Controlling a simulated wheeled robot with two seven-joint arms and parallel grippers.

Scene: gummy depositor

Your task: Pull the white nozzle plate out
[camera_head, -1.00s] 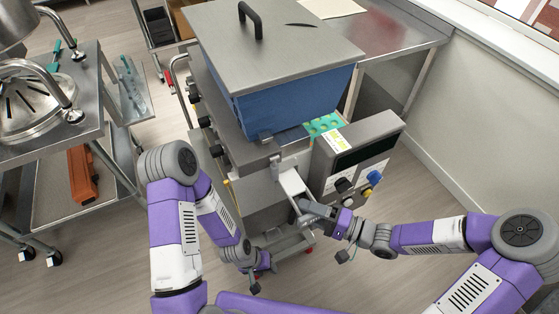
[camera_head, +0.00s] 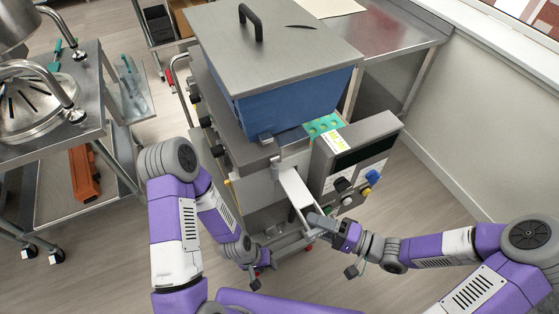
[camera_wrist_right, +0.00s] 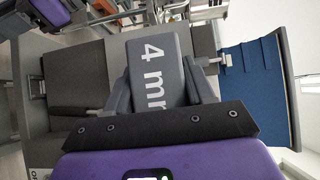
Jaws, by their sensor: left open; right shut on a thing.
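The white nozzle plate (camera_head: 297,189) sticks out of the front of the depositor (camera_head: 258,187), slanting down toward me in the head view. My right gripper (camera_head: 313,219) is shut on its outer end. In the right wrist view, the fingers (camera_wrist_right: 160,75) sit on both sides of a grey end block marked "4 mm" (camera_wrist_right: 160,62). The plate's inner end is hidden inside the machine. My left gripper (camera_head: 258,262) is open, low in front of the machine and apart from the plate; its fingers are small and hard to make out.
A control box (camera_head: 355,150) with knobs stands just right of the plate. The blue hopper (camera_head: 292,100) with a grey lid is above. A steel cart (camera_head: 85,135) is at the left, a wall (camera_head: 480,130) at the right. The floor in front is clear.

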